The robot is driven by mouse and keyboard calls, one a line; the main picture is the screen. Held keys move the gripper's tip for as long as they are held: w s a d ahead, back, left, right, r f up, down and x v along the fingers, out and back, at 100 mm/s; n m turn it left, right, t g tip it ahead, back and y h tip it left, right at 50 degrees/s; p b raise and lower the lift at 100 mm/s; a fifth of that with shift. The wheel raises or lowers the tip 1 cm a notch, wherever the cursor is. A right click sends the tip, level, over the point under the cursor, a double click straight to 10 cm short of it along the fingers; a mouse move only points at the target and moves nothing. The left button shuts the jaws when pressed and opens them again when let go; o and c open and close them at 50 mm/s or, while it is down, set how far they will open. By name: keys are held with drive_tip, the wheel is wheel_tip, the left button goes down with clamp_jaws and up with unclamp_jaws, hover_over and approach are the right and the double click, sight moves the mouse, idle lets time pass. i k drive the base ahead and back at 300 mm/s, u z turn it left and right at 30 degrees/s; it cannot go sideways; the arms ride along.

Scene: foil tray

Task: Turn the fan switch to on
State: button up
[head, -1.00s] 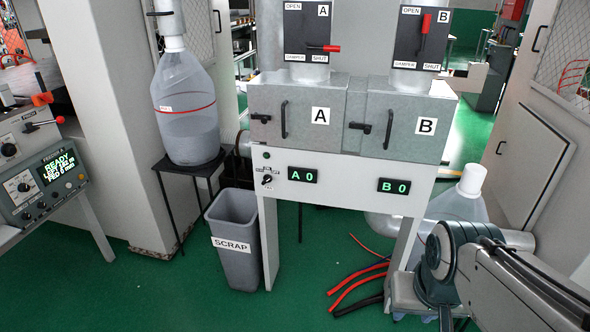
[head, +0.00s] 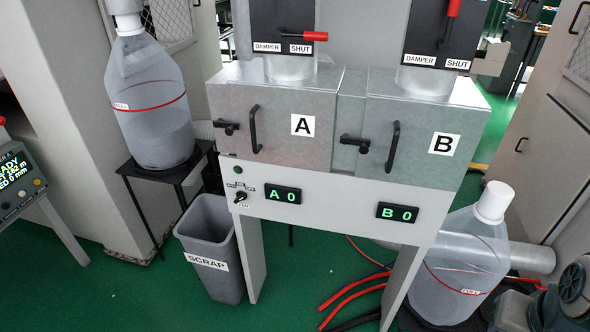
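The fan switch (head: 240,197) is a small black rotary knob on the white front panel (head: 340,218) of the two-chamber machine, left of the green "A 0" display. Small markings sit above it and a small label below. They are too small to read, so I cannot tell which position the knob points to. A round green button or lamp (head: 238,170) sits just above the switch. Part of my arm shows in the lower right corner, well away from the switch. My gripper is not in view.
Above the panel are doors A (head: 275,130) and B (head: 415,150) with protruding black handles. A grey scrap bin (head: 210,240) stands below left of the switch. Large clear bottles stand at left (head: 155,105) and right (head: 460,265). Red hoses (head: 350,300) lie on the floor.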

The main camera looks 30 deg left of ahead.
sight(241, 195)
drive_tip(key=u, duration=0.5)
drive_tip(key=i, duration=0.9)
drive_tip(key=u, duration=0.85)
